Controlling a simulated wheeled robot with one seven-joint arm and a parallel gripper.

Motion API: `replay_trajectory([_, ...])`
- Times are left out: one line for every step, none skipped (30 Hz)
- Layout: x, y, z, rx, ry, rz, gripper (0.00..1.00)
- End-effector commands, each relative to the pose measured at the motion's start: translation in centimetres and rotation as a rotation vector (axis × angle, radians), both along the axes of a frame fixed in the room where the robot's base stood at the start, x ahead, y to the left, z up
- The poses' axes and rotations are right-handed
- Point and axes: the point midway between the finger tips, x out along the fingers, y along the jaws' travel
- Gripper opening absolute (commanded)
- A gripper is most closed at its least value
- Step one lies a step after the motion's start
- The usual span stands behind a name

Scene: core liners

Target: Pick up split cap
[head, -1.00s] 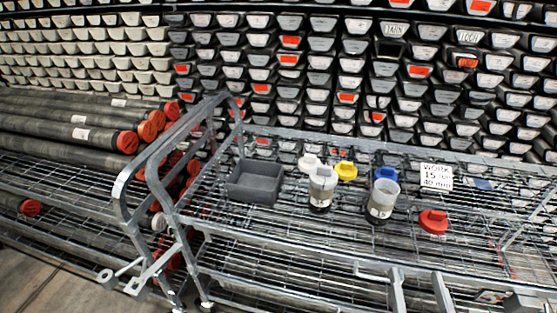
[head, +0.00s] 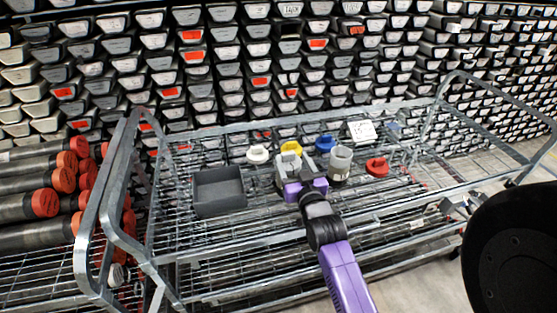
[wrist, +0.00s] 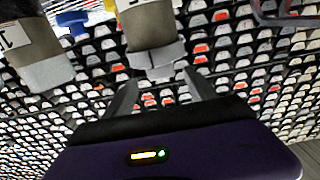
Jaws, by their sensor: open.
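A pale grey split-looking cap (head: 290,161) sits on a labelled jar in the head view, partly hidden by my gripper (head: 293,176). In the wrist view the pale cap (wrist: 157,58) on the jar (wrist: 148,24) lies just ahead of my gripper (wrist: 162,88). My gripper is open, its two fingers spread either side of the cap's line; I cannot tell whether they touch it. Loose caps lie around on the rack: white (head: 257,154), yellow (head: 290,147), blue (head: 325,142) and red (head: 377,167). No loose cap is between the fingers.
A second translucent jar (head: 340,166) stands close to the right. A grey bin (head: 220,207) is at the left on the wire cart (head: 265,237). A white sign (head: 361,131) stands behind. The cart's right part is mostly clear.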

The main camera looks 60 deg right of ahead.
Motion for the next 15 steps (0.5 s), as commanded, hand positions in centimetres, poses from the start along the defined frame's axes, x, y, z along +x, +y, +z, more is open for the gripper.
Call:
replay_trajectory([0.4, -0.5, 0.2, -0.002, -0.001, -0.001, 0.65])
replay_trajectory([0.6, -0.8, 0.2, -0.002, -0.001, -0.001, 0.65])
replay_trajectory([0.9, -1.1, 0.2, -0.002, -0.001, 0.000, 0.65])
replay_trajectory([1.0, -1.3, 0.2, -0.002, -0.001, 0.000, 0.65])
replay_trajectory([1.2, -1.4, 0.2, -0.002, -0.001, 0.000, 0.65])
replay_trajectory([1.4, -1.7, 0.2, -0.002, -0.001, -0.001, 0.65])
replay_trajectory([1.6, -1.9, 0.2, 0.000, -0.001, -0.001, 0.65])
replay_trajectory([1.9, -2.2, 0.2, -0.001, -0.001, -0.001, 0.65])
replay_trajectory([2.3, -2.6, 0.3, -0.003, -0.001, -0.001, 0.65])
replay_trajectory([2.5, -2.9, 0.2, -0.002, -0.001, -0.002, 0.65])
replay_trajectory([2.8, -3.2, 0.2, -0.004, 0.000, -0.002, 0.65])
replay_trajectory([3.1, -3.6, 0.2, -0.003, 0.000, -0.002, 0.65])
replay_trajectory([3.4, -3.8, 0.1, -0.002, -0.001, -0.002, 0.65])
replay_trajectory([3.6, -4.1, 0.0, -0.003, 0.000, -0.002, 0.65])
replay_trajectory([4.0, -4.4, 0.0, -0.003, -0.001, -0.001, 0.65])
